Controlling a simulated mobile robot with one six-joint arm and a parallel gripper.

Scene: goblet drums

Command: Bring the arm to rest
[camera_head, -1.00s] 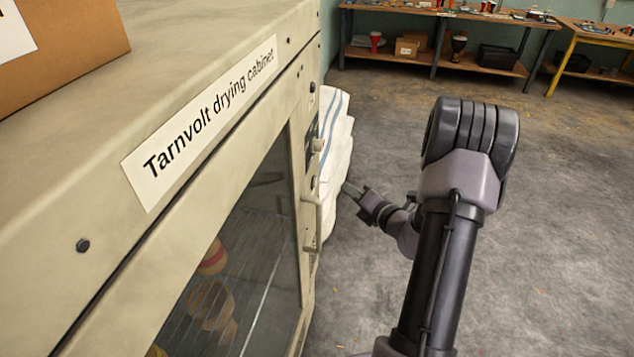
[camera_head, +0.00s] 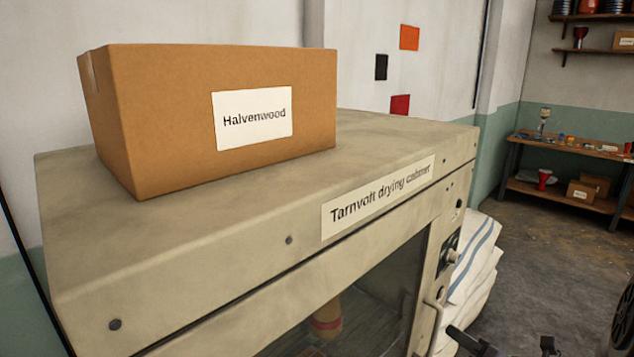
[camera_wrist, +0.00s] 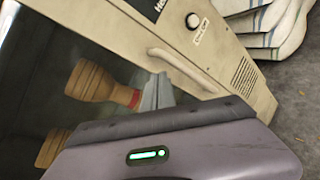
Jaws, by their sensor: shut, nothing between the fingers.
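My gripper (camera_wrist: 157,90) shows in the wrist view as grey fingers held together with nothing between them. They overlap the glass door of the Tarnvolt drying cabinet (camera_head: 388,230) in the picture, just left of the curved door handle (camera_wrist: 185,70). I cannot tell how far they are from the door. In the head view, only dark bits of my arm show at the bottom right edge. A wooden goblet drum (camera_wrist: 98,82) with a reddish band stands behind the glass, and part of another shows below it. The cabinet door looks closed.
A cardboard box (camera_head: 210,115) labelled Halvenwood sits on the cabinet. White blue-striped sacks (camera_head: 474,270) are stacked just past the cabinet's right side. A workbench (camera_head: 560,148) stands farther back at right. Open grey floor (camera_head: 525,250) lies between sacks and bench.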

